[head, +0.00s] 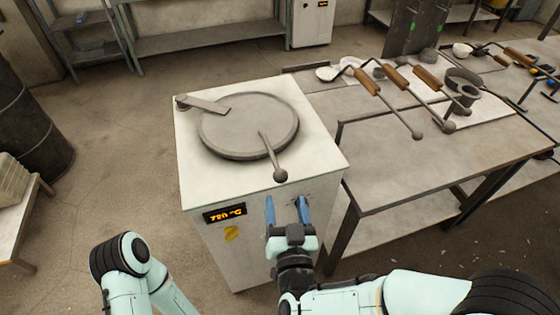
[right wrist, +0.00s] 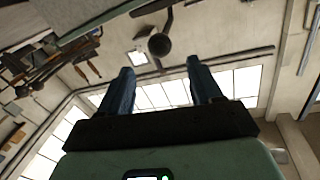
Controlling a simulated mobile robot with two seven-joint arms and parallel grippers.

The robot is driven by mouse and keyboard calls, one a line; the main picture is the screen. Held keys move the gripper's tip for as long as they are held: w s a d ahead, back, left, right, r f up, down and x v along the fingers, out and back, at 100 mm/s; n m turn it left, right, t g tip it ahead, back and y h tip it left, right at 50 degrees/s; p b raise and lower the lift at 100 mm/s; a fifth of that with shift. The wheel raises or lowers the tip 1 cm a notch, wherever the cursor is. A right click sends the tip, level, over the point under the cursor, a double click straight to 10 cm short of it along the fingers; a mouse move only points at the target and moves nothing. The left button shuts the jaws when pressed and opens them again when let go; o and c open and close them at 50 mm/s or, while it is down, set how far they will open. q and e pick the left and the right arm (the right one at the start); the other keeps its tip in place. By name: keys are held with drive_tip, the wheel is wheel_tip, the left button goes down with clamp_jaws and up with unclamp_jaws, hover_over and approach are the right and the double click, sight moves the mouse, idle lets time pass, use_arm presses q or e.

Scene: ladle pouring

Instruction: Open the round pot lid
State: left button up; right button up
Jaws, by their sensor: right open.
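The round pot lid (head: 235,128) is a grey disc lying flat on top of the white furnace box. A short bar joins it to a pivot at the back left. Its rod handle ends in a dark ball knob (head: 280,176) at the box's front edge; the knob also shows in the right wrist view (right wrist: 159,44). My right gripper (head: 286,203) is open, with blue fingers spread and empty. It is in front of the box, just below the knob in the head view. In the right wrist view the knob appears beyond and between the fingertips. My left gripper is out of view.
The white furnace (head: 195,165) has a lit display (head: 224,214) on its front. A metal table (head: 400,170) stands to its right with several wooden-handled ladles (head: 397,78). A dark barrel (head: 28,125) stands at left. Open floor lies left of the furnace.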

sight(281, 178)
drive_tip(key=w, duration=0.3)
drive_tip(key=w+a, duration=0.1)
drive_tip(key=w, duration=0.7)
drive_tip(key=shift+a+f, duration=0.1)
drive_tip(key=shift+a, duration=0.05)
clamp_jaws()
